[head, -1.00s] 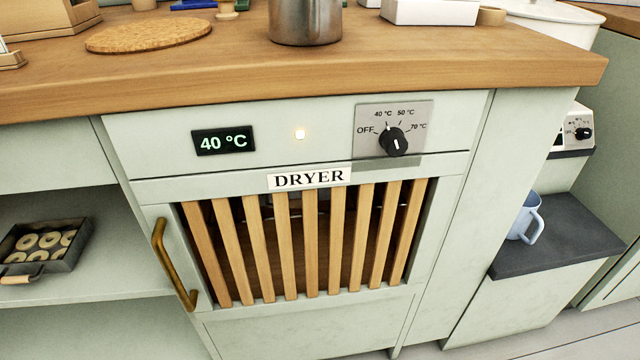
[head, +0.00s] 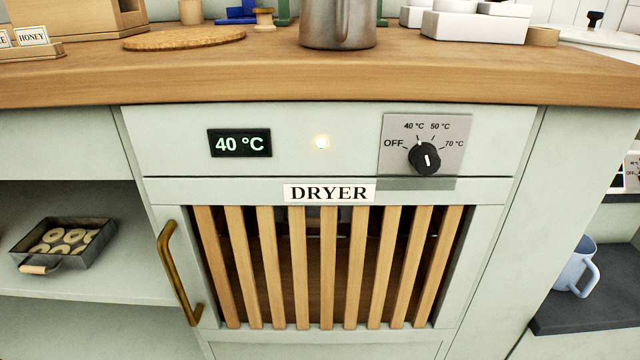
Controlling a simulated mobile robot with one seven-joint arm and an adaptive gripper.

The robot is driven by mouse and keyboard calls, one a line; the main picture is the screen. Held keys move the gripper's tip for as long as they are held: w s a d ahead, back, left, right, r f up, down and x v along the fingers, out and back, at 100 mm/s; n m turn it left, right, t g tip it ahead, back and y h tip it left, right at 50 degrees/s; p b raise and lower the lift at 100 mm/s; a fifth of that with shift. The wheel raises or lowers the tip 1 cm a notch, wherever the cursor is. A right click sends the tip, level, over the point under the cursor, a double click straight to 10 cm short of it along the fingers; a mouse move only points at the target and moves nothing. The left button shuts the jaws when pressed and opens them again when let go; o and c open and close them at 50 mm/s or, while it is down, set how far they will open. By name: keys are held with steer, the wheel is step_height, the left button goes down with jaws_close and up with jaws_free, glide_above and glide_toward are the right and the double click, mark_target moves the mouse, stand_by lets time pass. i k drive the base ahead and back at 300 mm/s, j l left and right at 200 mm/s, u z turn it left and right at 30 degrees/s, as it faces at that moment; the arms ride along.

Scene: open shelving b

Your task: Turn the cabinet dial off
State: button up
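The dryer cabinet's dial (head: 425,158) is a black knob on a grey plate (head: 395,165) at the upper right of the pale green front. The plate is marked OFF, 40 °C, 50 °C and 70 °C. The knob's white line points up and slightly left, near the 40 °C mark. The display (head: 240,143) on the left reads 40 °C, and a small lamp (head: 321,142) between them is lit. My gripper is not in view.
A wooden worktop (head: 250,80) overhangs above the dial, with a metal pot (head: 338,25) on it. Below are a slatted door (head: 329,265) and a brass handle (head: 178,273). A tray of rings (head: 62,245) is left, a blue mug (head: 575,267) right. Space before the dial looks clear.

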mark_target(424, 157)
steer(key=k+j, duration=0.65)
steer(key=k, duration=0.2)
steer(key=j+z, duration=0.05)
